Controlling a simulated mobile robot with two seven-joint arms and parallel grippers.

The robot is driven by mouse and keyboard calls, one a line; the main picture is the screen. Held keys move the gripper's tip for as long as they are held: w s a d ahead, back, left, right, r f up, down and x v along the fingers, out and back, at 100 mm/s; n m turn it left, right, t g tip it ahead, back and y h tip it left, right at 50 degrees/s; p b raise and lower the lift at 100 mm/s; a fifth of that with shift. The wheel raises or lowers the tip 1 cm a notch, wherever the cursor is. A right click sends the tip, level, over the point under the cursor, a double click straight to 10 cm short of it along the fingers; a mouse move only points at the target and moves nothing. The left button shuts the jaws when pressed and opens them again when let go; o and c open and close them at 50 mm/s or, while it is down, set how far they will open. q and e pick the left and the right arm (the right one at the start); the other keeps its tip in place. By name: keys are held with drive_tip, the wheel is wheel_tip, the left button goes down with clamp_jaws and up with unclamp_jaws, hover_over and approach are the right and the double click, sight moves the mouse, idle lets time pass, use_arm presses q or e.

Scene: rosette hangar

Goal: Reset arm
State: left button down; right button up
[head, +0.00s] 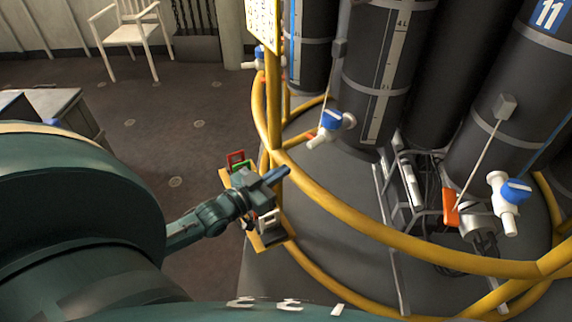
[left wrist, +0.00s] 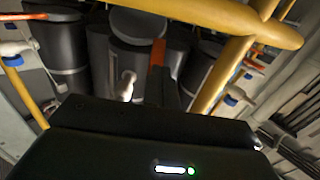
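My left arm comes in from the left in the head view, a large dark green link in front. Its gripper (head: 277,176) is above a small yellow-edged rack (head: 272,239) beside the yellow ring rail. The fingers look closed together in one narrow tip, and I see nothing held between them. In the left wrist view the dark fingers (left wrist: 160,84) stand close together at the middle, in front of an orange strip (left wrist: 157,52). The gripper's black housing fills the bottom. My right arm and gripper are not in view.
A yellow tube rail (head: 400,237) circles tall dark cylinders (head: 377,75) with white valves and blue handles (head: 332,119). A white chair (head: 129,35) stands at the back left. A grey cabinet (head: 62,108) is at the left. Brown floor (head: 150,120) between them is open.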

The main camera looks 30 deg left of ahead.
use_arm(q)
drive_tip(key=shift+s+a, duration=0.15)
drive_tip(key=shift+s, duration=0.3)
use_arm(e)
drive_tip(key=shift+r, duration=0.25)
